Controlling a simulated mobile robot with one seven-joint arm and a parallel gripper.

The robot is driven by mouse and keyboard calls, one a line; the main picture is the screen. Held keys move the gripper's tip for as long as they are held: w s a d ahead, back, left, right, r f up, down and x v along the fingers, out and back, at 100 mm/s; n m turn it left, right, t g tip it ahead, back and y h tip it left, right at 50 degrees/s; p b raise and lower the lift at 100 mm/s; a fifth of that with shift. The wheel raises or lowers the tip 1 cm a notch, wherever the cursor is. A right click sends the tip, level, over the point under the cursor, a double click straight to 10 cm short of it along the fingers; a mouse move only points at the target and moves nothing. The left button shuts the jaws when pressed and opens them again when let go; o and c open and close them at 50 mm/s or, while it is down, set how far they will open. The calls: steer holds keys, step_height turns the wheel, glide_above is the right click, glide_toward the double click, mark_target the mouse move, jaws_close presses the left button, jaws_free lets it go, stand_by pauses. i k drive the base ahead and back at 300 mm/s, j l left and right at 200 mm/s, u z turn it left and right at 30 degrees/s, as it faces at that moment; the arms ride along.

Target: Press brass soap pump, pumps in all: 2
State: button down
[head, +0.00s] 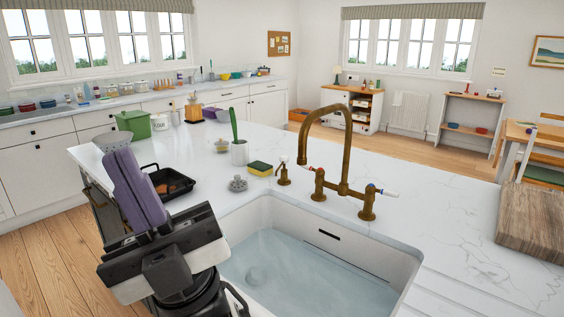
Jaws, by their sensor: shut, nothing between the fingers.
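The brass soap pump (284,174) stands upright on the white marble counter (440,220), behind the sink's back edge. It is between the yellow-green sponge and the brass tap, and its short head shows clear of other things. My gripper (119,158) is at the lower left, well to the left of the pump and apart from it. Its purple fingers lie together, shut and empty, pointing up and away to the left.
The tall brass tap (346,150) stands just right of the pump. The sponge (260,169), a strainer (238,184) and a brush pot (240,153) are to its left. A black tray (172,184) is near my gripper. The sink (300,275) holds water. A wooden board (530,222) lies far right.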

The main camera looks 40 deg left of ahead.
mark_target(284, 160)
steer(key=j+u, duration=0.2)
steer(key=j, duration=0.2)
steer(key=i+j+u, duration=0.15)
steer(key=j, duration=0.2)
steer(key=i+j+u, duration=0.2)
steer(key=j, duration=0.15)
steer(key=j+u, duration=0.2)
steer(key=j, duration=0.15)
steer(key=i+j+u, duration=0.15)
steer(key=i+l, duration=0.4)
steer(key=u, duration=0.05)
